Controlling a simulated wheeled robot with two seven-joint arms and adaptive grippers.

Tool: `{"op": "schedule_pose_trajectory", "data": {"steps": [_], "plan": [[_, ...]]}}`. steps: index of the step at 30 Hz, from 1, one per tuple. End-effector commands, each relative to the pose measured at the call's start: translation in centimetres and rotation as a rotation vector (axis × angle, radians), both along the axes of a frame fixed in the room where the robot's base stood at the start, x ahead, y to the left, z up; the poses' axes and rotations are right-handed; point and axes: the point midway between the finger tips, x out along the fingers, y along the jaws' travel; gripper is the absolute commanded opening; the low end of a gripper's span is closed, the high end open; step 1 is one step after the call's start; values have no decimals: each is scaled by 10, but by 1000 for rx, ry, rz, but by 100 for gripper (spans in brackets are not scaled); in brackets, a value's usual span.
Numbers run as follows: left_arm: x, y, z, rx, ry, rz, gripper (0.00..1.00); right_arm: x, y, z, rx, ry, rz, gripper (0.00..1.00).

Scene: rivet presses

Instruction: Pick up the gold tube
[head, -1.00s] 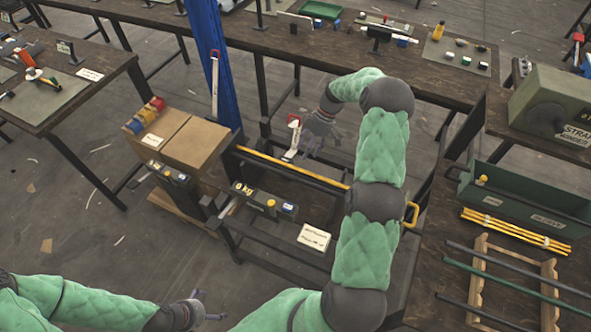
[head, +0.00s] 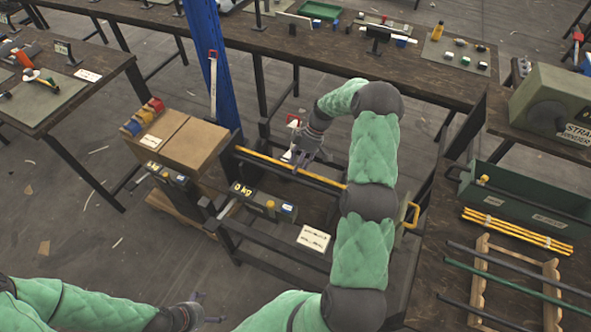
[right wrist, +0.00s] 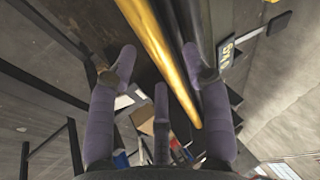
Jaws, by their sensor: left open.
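The gold tube (head: 262,158) lies along the top of a dark metal rack in the head view, slanting down to the right. In the right wrist view the gold tube (right wrist: 157,40) runs diagonally, with a dark bar close along its right side. My right gripper (head: 302,158) is at the tube's middle in the head view. Its fingers (right wrist: 160,62) are spread, with the tube crossing between them in the picture. I cannot tell whether they touch it. My left gripper (head: 204,311) is open and empty at the bottom, far from the tube.
A dark box with a display (head: 262,201) and a white label card (head: 314,238) are on the near side of the rack. Cardboard boxes (head: 190,143) stand to its left. A blue post (head: 215,80) rises behind. The right bench holds yellow rods (head: 515,230) and a green tray (head: 530,205).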

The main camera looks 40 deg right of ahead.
Motion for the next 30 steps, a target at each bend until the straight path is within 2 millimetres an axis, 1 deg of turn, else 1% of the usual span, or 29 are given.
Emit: {"op": "schedule_pose_trajectory", "data": {"steps": [1,2,3,4,15,19,23,27,30], "plan": [[0,0,0,0,0,0,100,0,0,0,0,0,0,25],[0,0,0,0,0,0,100,0,0,0,0,0,0,17],[0,0,0,0,0,0,100,0,0,0,0,0,0,6],[0,0,0,0,0,0,100,0,0,0,1,1,0,0],[0,0,0,0,0,0,100,-1,0,0,1,2,2,0],[0,0,1,0,0,0,100,-1,0,4,0,0,2,0],[0,0,3,0,0,0,100,0,-1,15,-1,-1,1,0],[0,0,6,0,0,0,100,1,-1,35,-1,-4,3,0],[0,0,8,0,0,0,100,-6,7,45,1,-3,3,0]]}}
